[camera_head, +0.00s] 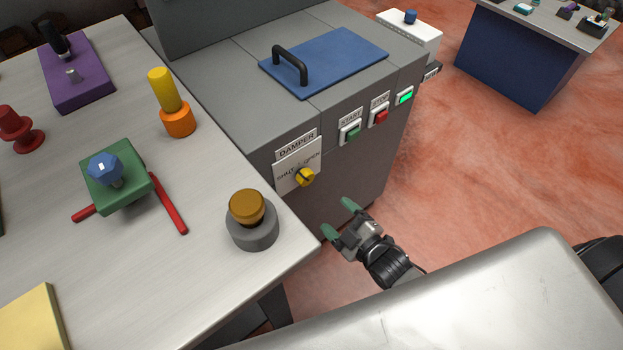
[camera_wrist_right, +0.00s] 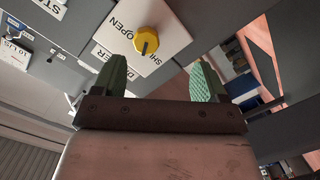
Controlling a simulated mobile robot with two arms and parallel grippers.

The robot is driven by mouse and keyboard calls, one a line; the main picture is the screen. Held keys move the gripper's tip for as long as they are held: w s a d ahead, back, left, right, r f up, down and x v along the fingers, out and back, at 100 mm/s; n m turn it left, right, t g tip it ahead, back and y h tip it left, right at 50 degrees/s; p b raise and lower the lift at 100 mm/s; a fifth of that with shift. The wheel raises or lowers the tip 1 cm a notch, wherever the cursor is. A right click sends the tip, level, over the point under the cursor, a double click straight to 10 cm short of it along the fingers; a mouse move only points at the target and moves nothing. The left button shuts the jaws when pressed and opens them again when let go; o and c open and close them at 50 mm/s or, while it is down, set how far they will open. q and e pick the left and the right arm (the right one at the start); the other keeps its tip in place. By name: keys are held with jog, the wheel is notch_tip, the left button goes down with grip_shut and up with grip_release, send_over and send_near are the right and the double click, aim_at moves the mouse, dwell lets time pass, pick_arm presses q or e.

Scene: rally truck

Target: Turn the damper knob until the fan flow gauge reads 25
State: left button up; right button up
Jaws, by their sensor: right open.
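The damper knob (camera_head: 305,177) is a small yellow knob on a white plate (camera_head: 287,181) marked SHUT and OPEN, under a DAMPER label, on the front of a grey cabinet. In the right wrist view the yellow knob (camera_wrist_right: 147,41) lies ahead of the fingertips, with a dark pointer line across it. My right gripper (camera_head: 339,218) has green fingertips and is open and empty, below and to the right of the knob in the head view, apart from it. It also shows open in the right wrist view (camera_wrist_right: 158,75). I cannot make out a fan flow gauge. My left gripper is not in view.
The cabinet (camera_head: 340,190) has a green START button (camera_head: 353,134), a red STOP button (camera_head: 381,116) and a lit green lamp (camera_head: 405,97). A blue lid (camera_head: 345,60) with a black handle is on top. A metal table (camera_head: 130,255) with several parts stands left.

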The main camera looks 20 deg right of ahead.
aim_at(309, 180)
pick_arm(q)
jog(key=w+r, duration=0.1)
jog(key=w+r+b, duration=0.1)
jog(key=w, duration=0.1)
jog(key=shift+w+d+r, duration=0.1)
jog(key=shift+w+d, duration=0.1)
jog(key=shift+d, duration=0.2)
pick_arm(e)
jog(key=shift+n+t+y, duration=0.3)
jog(key=shift+n+t, duration=0.1)
jog(key=shift+t, duration=0.1)
jog(key=x, duration=0.4)
jog(key=r+x, duration=0.1)
jog(key=x, duration=0.2)
jog(key=r+x, duration=0.1)
jog(key=x, duration=0.3)
jog(key=shift+w+a+r, duration=0.2)
jog(key=shift+w+r, duration=0.05)
jog(key=c, duration=0.9)
